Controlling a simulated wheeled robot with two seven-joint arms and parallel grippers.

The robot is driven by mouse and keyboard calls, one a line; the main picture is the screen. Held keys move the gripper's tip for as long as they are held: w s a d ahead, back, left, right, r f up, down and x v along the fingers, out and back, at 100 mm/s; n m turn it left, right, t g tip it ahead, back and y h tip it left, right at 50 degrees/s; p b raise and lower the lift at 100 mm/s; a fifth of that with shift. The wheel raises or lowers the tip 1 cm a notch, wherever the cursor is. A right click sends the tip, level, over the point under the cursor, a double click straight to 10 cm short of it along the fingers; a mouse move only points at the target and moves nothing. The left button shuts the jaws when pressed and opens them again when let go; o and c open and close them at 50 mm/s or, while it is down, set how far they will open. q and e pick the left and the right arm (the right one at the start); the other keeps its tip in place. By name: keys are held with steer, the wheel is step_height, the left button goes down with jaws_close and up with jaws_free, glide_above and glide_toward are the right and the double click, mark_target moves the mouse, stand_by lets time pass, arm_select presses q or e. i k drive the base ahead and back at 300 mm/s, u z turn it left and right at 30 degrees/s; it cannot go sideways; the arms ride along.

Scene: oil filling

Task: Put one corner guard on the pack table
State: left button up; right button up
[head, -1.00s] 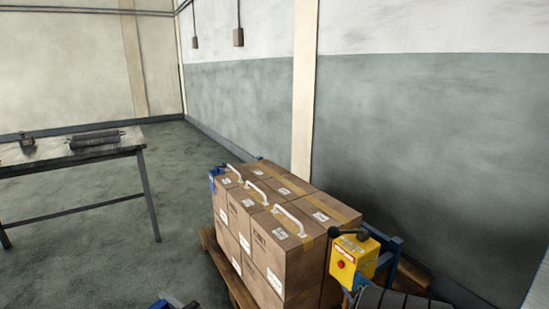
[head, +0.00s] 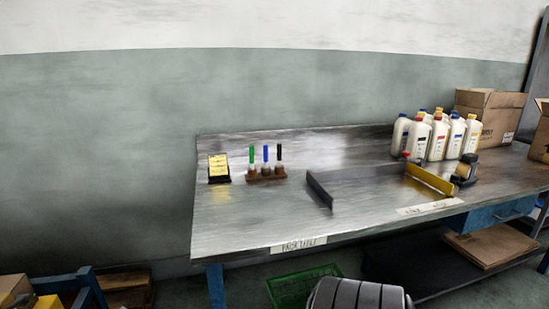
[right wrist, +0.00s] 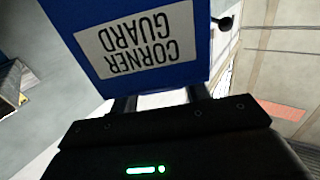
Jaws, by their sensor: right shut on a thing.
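The pack table (head: 240,222) is a grey metal bench, with a "PACK TABLE" label on its front edge in the head view. Its left part has a broad bare stretch of top. In the right wrist view my right gripper (right wrist: 160,98) is shut on a blue corner guard (right wrist: 140,45), with its white label reading "CORNER GUARD" upside down. The corner guard's upper end runs out of the picture. Neither gripper shows in the head view, and my left gripper is in no current frame.
On the table are a small yellow sign (head: 219,167), a rack of markers (head: 266,172), a low dark metal fence (head: 320,188), a yellow bar (head: 430,179), several white bottles (head: 437,140) and a cardboard box (head: 488,117). A green crate (head: 300,287) stands below.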

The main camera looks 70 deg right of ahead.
mark_target(415, 198)
steer(key=z, duration=2.25)
steer(key=i, duration=0.4)
steer(key=u, duration=0.05)
